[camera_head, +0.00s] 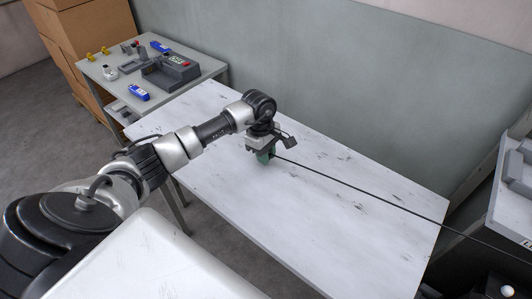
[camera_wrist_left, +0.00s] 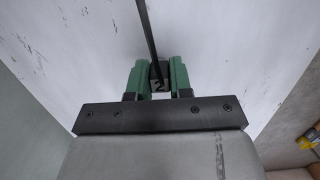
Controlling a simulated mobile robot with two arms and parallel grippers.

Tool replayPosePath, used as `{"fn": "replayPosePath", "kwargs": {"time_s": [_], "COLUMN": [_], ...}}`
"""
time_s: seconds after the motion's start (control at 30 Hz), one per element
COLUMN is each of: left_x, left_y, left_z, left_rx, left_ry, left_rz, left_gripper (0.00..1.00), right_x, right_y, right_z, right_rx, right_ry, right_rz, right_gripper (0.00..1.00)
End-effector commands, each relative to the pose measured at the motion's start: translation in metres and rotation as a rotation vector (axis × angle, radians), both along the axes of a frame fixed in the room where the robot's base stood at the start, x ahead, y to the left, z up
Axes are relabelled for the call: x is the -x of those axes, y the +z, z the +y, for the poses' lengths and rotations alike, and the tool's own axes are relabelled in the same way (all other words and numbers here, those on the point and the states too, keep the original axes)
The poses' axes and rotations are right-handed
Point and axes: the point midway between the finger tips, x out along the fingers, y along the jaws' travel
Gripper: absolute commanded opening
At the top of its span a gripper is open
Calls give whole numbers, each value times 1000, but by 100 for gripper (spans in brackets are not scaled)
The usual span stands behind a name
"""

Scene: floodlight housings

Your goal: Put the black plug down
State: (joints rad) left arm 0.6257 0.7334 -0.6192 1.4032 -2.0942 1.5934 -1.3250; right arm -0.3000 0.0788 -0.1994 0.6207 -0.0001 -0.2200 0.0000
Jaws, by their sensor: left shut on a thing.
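My left gripper (camera_head: 265,157) is over the far left part of the white table (camera_head: 330,190). A black cable (camera_head: 360,190) runs from the plug toward the lower right. The plug is mostly hidden behind the fingers in the head view. It is close to the tabletop, but I cannot tell whether it touches. My right gripper is not in view.
The white tabletop is otherwise bare, with scuff marks. A grey side table (camera_head: 206,68) at the back left holds a dark device (camera_head: 170,72), blue items and small yellow parts. Cardboard boxes (camera_head: 85,35) stand behind it. A wall borders the far side. A grey unit (camera_head: 512,195) stands at right.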

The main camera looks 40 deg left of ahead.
Motion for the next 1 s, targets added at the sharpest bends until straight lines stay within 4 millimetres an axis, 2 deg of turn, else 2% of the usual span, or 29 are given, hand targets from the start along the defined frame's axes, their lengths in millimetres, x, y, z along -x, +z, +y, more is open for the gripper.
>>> {"fn": "replayPosePath", "kwargs": {"time_s": [0.07,0.1,0.27,0.53,0.67,0.77,1.0], "left_x": [0,0,0,0,-1,-1,-2], "left_y": [-3,-3,-2,-1,6,21,74], "left_z": [0,0,0,0,1,5,12], "left_rx": [0,0,0,0,-1,-3,-2], "left_ry": [0,0,0,0,0,1,1], "left_rz": [0,0,0,0,-3,-5,-6], "left_gripper": [0,22,46,46,46,46,46], "right_x": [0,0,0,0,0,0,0], "right_y": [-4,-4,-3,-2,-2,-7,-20], "right_z": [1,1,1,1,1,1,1], "right_rx": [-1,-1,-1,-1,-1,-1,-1], "right_ry": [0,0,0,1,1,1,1], "right_rz": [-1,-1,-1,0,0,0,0], "right_gripper": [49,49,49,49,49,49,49]}}
